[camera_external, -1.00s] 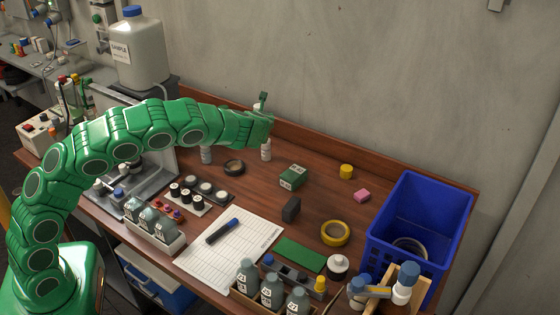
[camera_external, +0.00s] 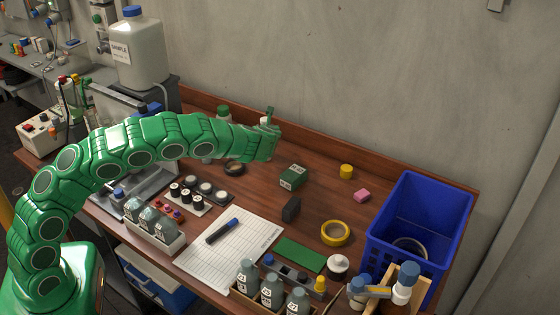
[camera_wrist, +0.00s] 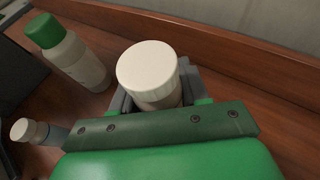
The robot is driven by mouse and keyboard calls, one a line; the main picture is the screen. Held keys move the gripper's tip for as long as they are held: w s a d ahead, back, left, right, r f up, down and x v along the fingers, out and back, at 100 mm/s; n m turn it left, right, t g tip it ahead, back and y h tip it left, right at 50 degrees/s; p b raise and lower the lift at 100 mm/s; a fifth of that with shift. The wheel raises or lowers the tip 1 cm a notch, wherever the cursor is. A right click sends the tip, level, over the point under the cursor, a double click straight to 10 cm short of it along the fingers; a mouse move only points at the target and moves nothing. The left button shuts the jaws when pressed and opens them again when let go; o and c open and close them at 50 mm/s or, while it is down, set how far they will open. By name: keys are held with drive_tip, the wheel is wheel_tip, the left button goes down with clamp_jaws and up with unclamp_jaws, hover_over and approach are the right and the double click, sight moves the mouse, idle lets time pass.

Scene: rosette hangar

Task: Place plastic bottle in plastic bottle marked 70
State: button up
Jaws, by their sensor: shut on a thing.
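A white-capped plastic bottle (camera_wrist: 148,68) sits between the jaws of my gripper (camera_wrist: 155,98) in the wrist view. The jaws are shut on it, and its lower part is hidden. In the external view my gripper (camera_external: 268,138) is low over the back of the wooden bench, largely covering the bottle. Grey bottles (camera_external: 271,290) with labels stand in a wooden crate at the front edge. The label numbers are too small to read, so I cannot tell which is marked 70.
A green-capped bottle (camera_wrist: 75,55) and a small white-capped bottle (camera_wrist: 38,131) stand left of my gripper. A blue crate (camera_external: 375,225) stands at the right.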

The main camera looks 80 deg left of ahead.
drive_tip(key=o, duration=1)
drive_tip(key=shift+f, duration=0.1)
drive_tip(key=shift+d+r, duration=0.2)
drive_tip(key=v, duration=1.1)
drive_tip(key=shift+s+d+r, duration=0.1)
drive_tip(key=shift+d, duration=0.15)
